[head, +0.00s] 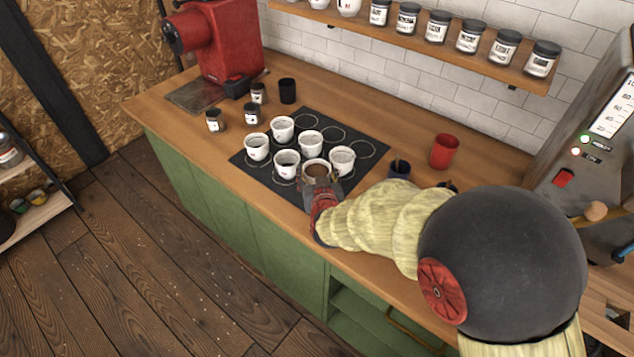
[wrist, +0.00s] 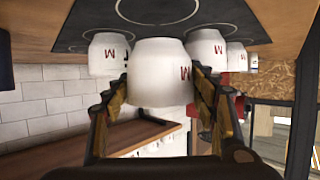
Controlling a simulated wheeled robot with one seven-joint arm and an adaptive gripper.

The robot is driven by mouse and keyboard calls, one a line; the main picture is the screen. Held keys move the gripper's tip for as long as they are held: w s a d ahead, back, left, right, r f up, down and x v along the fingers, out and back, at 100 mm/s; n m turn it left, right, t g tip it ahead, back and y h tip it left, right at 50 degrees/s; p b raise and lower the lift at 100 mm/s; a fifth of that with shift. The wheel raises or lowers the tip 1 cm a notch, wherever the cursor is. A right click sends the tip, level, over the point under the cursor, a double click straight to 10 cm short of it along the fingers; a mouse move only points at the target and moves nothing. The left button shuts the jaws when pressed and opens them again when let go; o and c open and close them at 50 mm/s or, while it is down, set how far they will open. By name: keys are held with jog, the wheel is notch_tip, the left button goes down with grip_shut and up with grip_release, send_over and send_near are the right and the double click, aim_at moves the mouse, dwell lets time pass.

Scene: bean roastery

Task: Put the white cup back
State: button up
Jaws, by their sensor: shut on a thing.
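My gripper (head: 322,186) is shut on a white cup (wrist: 160,75) with a dark red letter on its side. In the head view this cup (head: 313,180) is at the front edge of the black ringed mat (head: 249,166), with brown contents showing inside. It looks about upright; whether its base touches the mat I cannot tell. Both fingers of my gripper (wrist: 158,100) lie along its sides in the wrist view, which appears upside down. Several similar white cups stand on the mat, including one just left (head: 287,165) and one right (head: 342,161). Some back rings are empty.
A dark blue cup (head: 399,170) and a red cup (head: 444,151) stand right of the mat. Small jars (head: 214,121) and a black cup (head: 287,91) stand left, near the red machine (head: 218,42). A shelf of jars (head: 437,27) hangs above.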

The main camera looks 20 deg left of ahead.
aim_at(316, 175)
jog(key=shift+w+f+b, duration=0.1)
jog(key=shift+f+b, duration=0.3)
jog(key=shift+f, duration=1.2)
jog(key=shift+f, duration=0.2)
jog(key=o, duration=1.6)
jog(key=shift+o, duration=0.2)
jog(key=shift+r, duration=0.2)
jog(key=p+v, duration=0.3)
jog(key=v, duration=0.9)
